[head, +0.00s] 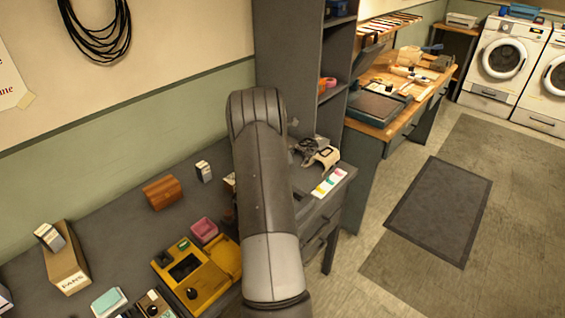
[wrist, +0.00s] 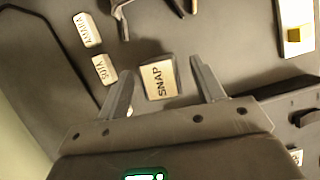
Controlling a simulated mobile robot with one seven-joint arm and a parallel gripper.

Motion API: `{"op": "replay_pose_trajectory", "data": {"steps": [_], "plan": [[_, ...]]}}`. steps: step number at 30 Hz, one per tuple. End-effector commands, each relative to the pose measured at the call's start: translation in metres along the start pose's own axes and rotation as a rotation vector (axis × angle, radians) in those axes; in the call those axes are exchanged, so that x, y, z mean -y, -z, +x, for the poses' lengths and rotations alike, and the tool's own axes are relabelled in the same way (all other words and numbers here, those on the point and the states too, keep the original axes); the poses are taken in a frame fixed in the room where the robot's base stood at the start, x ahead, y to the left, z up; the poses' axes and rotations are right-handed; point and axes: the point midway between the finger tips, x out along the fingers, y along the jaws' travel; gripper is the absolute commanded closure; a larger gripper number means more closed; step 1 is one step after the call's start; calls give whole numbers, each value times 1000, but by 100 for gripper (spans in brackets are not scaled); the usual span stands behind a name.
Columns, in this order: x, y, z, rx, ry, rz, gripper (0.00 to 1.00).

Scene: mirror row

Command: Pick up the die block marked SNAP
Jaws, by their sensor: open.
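The die block marked SNAP (wrist: 158,82) lies on the grey surface in the wrist view, its pale label facing up. My gripper (wrist: 160,80) is open, and the block shows between its two fingers, near the fingertips. I cannot tell how far above the block the fingers are. In the head view my arm hides the gripper and the SNAP block.
Two smaller labelled blocks (wrist: 104,69) (wrist: 87,30) lie left of SNAP, and a dark metal tool is just beyond it. A yellow and white piece (wrist: 296,25) is at right. In the head view, a yellow device (head: 192,280) and pink tray (head: 204,230) stand left of my arm.

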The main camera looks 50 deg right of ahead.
Motion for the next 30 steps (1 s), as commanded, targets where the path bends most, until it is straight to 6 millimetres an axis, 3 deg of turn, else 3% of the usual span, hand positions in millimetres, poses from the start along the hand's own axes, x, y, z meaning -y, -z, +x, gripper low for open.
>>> {"op": "replay_pose_trajectory", "data": {"steps": [5,12,30], "plan": [[1,1,25,-1,1,1,38],[0,0,26,0,0,1,40],[0,0,26,0,0,1,89]]}}
